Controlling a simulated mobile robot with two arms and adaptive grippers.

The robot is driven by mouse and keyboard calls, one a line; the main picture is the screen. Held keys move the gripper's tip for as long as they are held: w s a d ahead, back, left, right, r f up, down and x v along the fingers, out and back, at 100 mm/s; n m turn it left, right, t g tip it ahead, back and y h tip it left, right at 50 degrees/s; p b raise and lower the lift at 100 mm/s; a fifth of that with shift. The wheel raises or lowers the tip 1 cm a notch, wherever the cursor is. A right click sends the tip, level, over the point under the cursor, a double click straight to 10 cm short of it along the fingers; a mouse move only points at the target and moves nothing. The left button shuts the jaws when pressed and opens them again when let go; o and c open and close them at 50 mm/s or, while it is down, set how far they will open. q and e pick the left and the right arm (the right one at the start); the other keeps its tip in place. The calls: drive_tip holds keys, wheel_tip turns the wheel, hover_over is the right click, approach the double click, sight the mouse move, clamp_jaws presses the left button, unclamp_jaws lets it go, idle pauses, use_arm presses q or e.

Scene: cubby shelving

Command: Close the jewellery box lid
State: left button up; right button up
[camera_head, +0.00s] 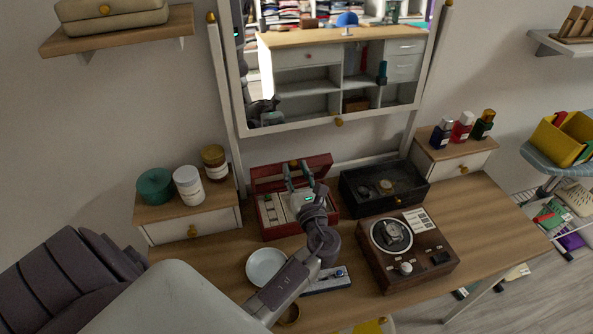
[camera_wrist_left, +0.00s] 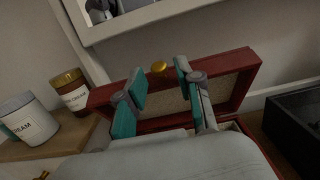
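The red jewellery box (camera_head: 272,232) stands on the dressing table below the mirror. Its red lid (camera_head: 266,172) is raised at the back, showing a pale lining, and the light interior shows below. A gold knob (camera_wrist_left: 159,67) sits on the lid's upper edge. My left gripper (camera_head: 297,175) reaches over the box from the front, in front of the raised lid. In the left wrist view its two teal-padded fingers (camera_wrist_left: 160,78) are apart with nothing between them, and the knob shows beyond the gap. Whether they touch the lid cannot be told. My right gripper is not in view.
An open black box (camera_head: 352,202) with watches is close on the right. A brown watch winder (camera_head: 375,262) is in front of it. A white dish (camera_head: 266,266) lies in front of the red box. Jars (camera_head: 188,186) stand on the left drawer unit. The mirror (camera_head: 340,120) rises behind.

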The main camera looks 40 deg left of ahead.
use_arm(q)
drive_tip(key=v, duration=1.2)
drive_tip(key=shift+r, duration=0.15)
